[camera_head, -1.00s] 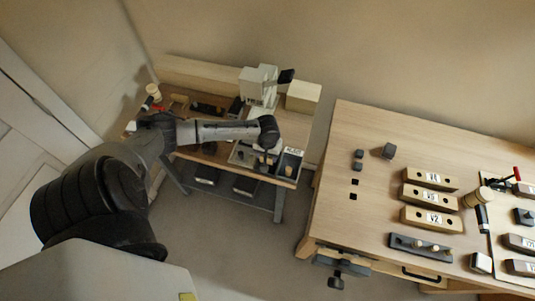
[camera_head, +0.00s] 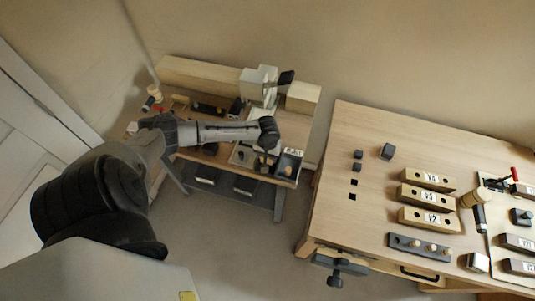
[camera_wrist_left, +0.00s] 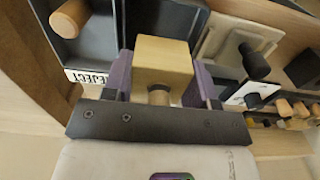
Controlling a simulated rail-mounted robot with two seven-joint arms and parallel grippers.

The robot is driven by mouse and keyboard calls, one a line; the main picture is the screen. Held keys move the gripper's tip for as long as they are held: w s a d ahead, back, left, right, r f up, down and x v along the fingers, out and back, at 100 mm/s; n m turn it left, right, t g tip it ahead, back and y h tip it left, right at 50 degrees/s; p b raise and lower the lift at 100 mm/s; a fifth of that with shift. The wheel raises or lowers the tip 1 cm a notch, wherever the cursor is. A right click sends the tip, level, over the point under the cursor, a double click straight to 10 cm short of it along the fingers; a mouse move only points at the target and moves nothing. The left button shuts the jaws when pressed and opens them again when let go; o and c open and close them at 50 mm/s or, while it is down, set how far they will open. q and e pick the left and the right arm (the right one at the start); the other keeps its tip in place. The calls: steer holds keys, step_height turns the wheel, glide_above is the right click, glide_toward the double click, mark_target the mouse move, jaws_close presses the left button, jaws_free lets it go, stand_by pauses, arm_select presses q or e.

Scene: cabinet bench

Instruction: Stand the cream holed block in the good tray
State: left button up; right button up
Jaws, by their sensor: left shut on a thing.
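My left gripper (camera_wrist_left: 160,85) has purple fingers, shut on the cream holed block (camera_wrist_left: 163,60). A round opening shows in the face of the block turned to the left wrist camera. In the head view my left gripper (camera_head: 267,150) is over the right part of the far bench, and the block cannot be made out there. A dark tray (camera_wrist_left: 190,18) lies behind the block in the left wrist view, partly hidden by it. I cannot read a good label on any tray. Whether the block touches the tray is unclear. My right gripper is not in view.
A dark tray labelled REJECT (camera_wrist_left: 88,77), with a wooden peg in it, is left of the block in the wrist view. A pale fixture with a black knob (camera_wrist_left: 254,62) is on the right. A pale machine (camera_head: 258,84) stands behind my arm.

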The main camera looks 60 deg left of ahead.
arm_select(q)
steer(key=shift+f, duration=0.3)
stand_by(0.6)
steer(key=shift+f+p, duration=0.1)
steer(key=shift+p, duration=0.2)
stand_by(0.3)
steer(key=shift+f+p, duration=0.3)
steer(key=shift+f, duration=0.2)
stand_by(0.6)
steer(key=shift+f, duration=0.3)
steer(key=shift+f, duration=0.4)
stand_by(0.7)
steer(key=shift+f+p, duration=0.35)
steer(key=shift+p, duration=0.05)
stand_by(0.4)
steer(key=o, duration=0.9)
steer(key=shift+c, duration=0.7)
steer(key=shift+o, duration=0.3)
